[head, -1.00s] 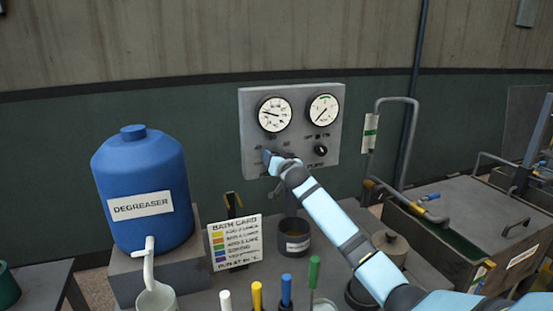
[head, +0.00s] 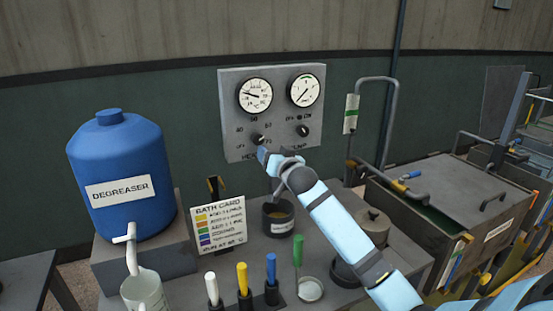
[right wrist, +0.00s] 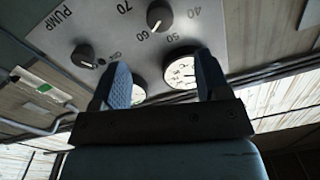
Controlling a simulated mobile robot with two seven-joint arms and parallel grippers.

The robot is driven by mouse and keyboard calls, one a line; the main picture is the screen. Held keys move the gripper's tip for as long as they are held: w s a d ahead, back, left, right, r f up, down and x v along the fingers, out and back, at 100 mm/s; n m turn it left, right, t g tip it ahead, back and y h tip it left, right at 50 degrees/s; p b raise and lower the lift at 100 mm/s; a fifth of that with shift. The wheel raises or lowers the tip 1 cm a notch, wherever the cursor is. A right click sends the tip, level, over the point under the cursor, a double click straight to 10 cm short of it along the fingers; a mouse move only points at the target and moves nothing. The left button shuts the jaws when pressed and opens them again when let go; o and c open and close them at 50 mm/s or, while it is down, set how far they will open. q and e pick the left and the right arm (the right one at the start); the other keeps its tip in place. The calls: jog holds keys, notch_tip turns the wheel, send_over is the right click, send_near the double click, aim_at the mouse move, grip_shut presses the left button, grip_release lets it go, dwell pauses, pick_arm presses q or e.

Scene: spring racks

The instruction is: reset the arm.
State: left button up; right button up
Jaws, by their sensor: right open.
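My right arm reaches in from the right in the head view. Its gripper (head: 264,155) is just below the left knob (head: 257,139) of the grey control panel (head: 235,105). In the right wrist view the gripper (right wrist: 163,64) is open with nothing between its fingers. The numbered knob (right wrist: 160,15) shows beyond the fingertips, clear of both. The pump knob (right wrist: 83,56) is off to the left there and also shows in the head view (head: 302,131). My left gripper is not in view.
Two gauges (head: 255,95) sit on the panel's upper half. Below the arm are a bath card (head: 220,225), a dark pot (head: 278,218), and several coloured-handled tools (head: 271,269). A blue degreaser jug (head: 122,175) stands left; a lidded tank (head: 440,190) stands right.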

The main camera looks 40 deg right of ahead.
jog(key=shift+v, duration=0.95)
